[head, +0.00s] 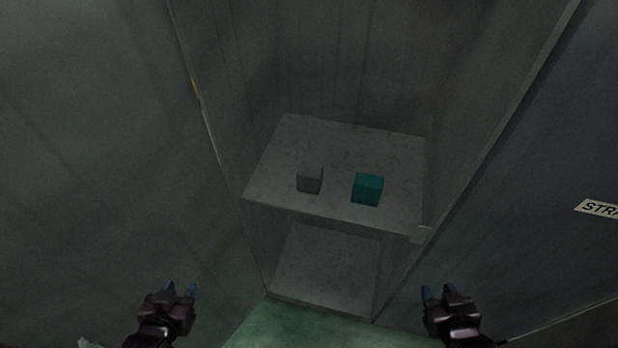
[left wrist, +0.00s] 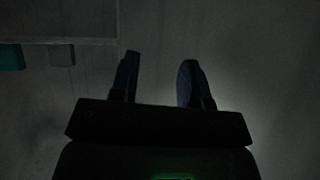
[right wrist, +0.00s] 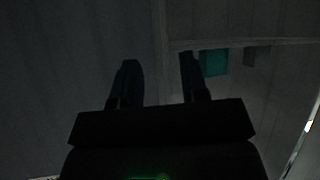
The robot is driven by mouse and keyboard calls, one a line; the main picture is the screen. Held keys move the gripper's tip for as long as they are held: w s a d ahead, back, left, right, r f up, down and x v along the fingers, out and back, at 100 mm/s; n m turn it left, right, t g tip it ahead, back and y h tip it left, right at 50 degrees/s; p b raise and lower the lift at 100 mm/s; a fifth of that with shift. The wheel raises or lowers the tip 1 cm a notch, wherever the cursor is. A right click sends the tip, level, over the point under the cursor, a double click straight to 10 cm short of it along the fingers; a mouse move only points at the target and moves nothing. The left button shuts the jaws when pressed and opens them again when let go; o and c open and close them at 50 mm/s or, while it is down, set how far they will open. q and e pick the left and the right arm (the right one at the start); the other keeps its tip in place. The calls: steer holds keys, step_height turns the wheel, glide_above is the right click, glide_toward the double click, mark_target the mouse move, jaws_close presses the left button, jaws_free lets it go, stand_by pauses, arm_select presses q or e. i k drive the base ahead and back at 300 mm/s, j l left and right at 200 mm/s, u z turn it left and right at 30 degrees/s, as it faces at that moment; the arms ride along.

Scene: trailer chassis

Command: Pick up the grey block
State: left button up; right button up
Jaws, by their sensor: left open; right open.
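The grey block (head: 310,180) sits on the left part of the shelf (head: 275,160) in the head view. A teal block (head: 367,189) stands to its right, with a gap between them. The grey block also shows at the upper left of the left wrist view (left wrist: 62,55), and dimly at the upper right of the right wrist view (right wrist: 249,57). My left gripper (head: 181,290) is open and empty, low and left of the shelf. My right gripper (head: 438,292) is open and empty, low and right of it. Both are apart from the blocks.
The shelf is inside a recess with tall side walls. A lower shelf (head: 325,270) lies beneath it. A small pale bracket (head: 424,234) is at the shelf's front right corner. A green floor (head: 290,328) shows below. The space between my grippers and the shelf looks clear.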

mark_target(309, 176)
steer(key=k+j+u, duration=0.3)
steer(key=k+j, duration=0.4)
steer(key=i+j+u, duration=0.25)
steer(key=i, duration=0.25)
